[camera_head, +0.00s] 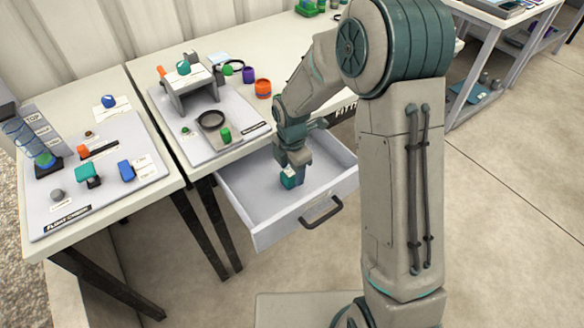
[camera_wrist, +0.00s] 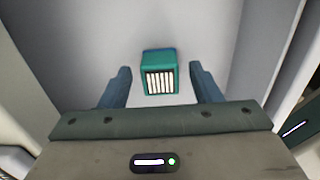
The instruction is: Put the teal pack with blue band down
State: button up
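The teal pack (camera_head: 291,180) is in the open drawer (camera_head: 262,213), under my gripper (camera_head: 291,163) in the head view. In the wrist view the teal pack (camera_wrist: 159,60) shows a striped white label on its near face and blue along its far edge. My gripper (camera_wrist: 160,70) has its two fingers apart, one on each side of the pack, with a visible gap on both sides. The pack appears to rest on the drawer floor. The fingertips are partly hidden in the head view.
The drawer handle (camera_head: 321,213) is at the drawer's front. The drawer floor around the pack is clear. The worktop above holds a grey stand (camera_head: 190,90), a black ring (camera_head: 212,120) and an orange pot (camera_head: 263,88). A second table with a board (camera_head: 100,190) is at left.

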aim_at(291, 172)
notch_tip(291, 172, up, 12)
jog(key=p, duration=0.2)
jog(key=s+d+r+m, duration=0.2)
jog(key=s+d+m, duration=0.2)
jog(key=s+m, duration=0.2)
jog(key=s+d+r+m+t, duration=0.1)
jog(key=s+d+r+m, duration=0.2)
jog(key=s+m, duration=0.4)
jog(key=s+d+r+m+t, duration=0.1)
jog(key=s+d+r+m, duration=0.2)
jog(key=s+d+m, duration=0.3)
jog(key=m, duration=0.5)
jog(key=shift+s+m, duration=0.15)
jog(key=shift+m, duration=0.25)
